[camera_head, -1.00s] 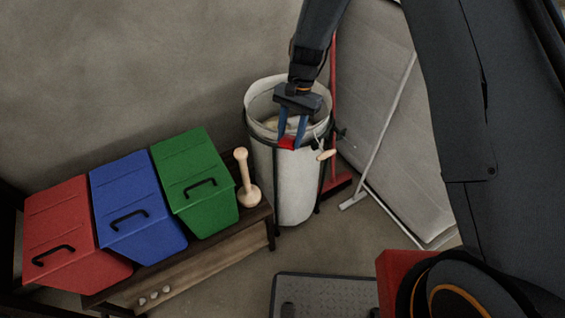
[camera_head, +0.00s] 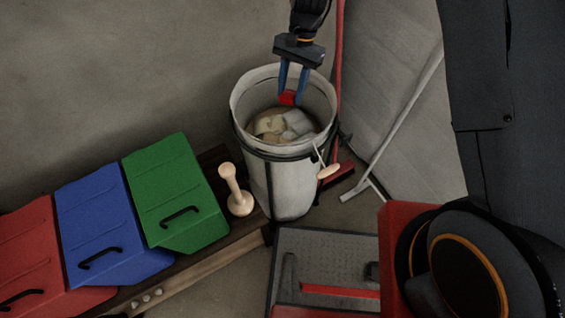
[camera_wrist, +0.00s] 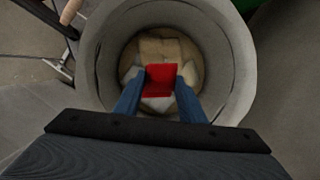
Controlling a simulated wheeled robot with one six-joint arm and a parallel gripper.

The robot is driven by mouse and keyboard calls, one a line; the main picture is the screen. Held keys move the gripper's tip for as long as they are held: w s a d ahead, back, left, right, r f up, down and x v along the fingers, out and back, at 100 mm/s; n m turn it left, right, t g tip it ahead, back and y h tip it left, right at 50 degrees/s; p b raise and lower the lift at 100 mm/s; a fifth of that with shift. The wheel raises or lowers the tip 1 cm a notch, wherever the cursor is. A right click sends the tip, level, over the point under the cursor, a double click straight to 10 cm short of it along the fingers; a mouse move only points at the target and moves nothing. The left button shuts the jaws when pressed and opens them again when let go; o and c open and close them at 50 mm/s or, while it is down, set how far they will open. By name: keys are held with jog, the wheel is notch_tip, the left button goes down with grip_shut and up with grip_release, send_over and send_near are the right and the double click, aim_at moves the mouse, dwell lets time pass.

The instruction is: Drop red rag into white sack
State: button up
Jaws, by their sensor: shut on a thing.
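The white sack (camera_head: 270,185) stands upright and open in a dark frame, with pale crumpled items (camera_head: 283,124) inside it. My gripper (camera_head: 291,97) is above the sack's open mouth, fingers pointing down. It is shut on the red rag (camera_head: 287,98), a small red piece between the blue fingertips. In the wrist view the red rag (camera_wrist: 161,80) shows between the fingers, over the inside of the sack (camera_wrist: 105,60). The rag hides part of the contents below.
Red (camera_head: 35,255), blue (camera_head: 108,228) and green (camera_head: 172,190) bins stand on a wooden bench at the left. A wooden pestle-like object (camera_head: 236,190) stands beside the green bin. Poles and a grey panel (camera_head: 385,85) lean right of the sack. A dark tray (camera_head: 325,245) lies in front.

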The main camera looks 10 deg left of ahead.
notch_tip(320, 180, down, 5)
jog(key=b, duration=0.2)
jog(key=shift+b, duration=0.4)
jog(key=o, duration=1.1)
jog(key=shift+b+v, duration=1.1)
jog(key=shift+v, duration=2.85)
jog(key=s+d+r, duration=0.1)
jog(key=d+r, duration=0.1)
jog(key=d, duration=0.2)
jog(key=s+d+r+n+t, duration=0.1)
jog(key=s+d+r, duration=0.1)
jog(key=d, duration=0.2)
jog(key=s+d+r+n+t, duration=0.1)
jog(key=s+d+r, duration=0.1)
jog(key=d, duration=0.3)
jog(key=shift+s+r+h, duration=0.1)
jog(key=shift+r+h, duration=0.1)
jog(key=shift+h, duration=0.1)
jog(key=s+d+r+n, duration=0.1)
jog(key=s+d, duration=0.2)
jog(key=s+d+r+n+t, duration=0.1)
jog(key=s+d, duration=0.2)
jog(key=s, duration=0.1)
jog(key=s+d+r+n+t, duration=0.1)
jog(key=s+d, duration=0.2)
jog(key=d, duration=0.1)
jog(key=shift+s+h, duration=0.35)
jog(key=shift+h, duration=0.05)
jog(key=shift+c, duration=0.3)
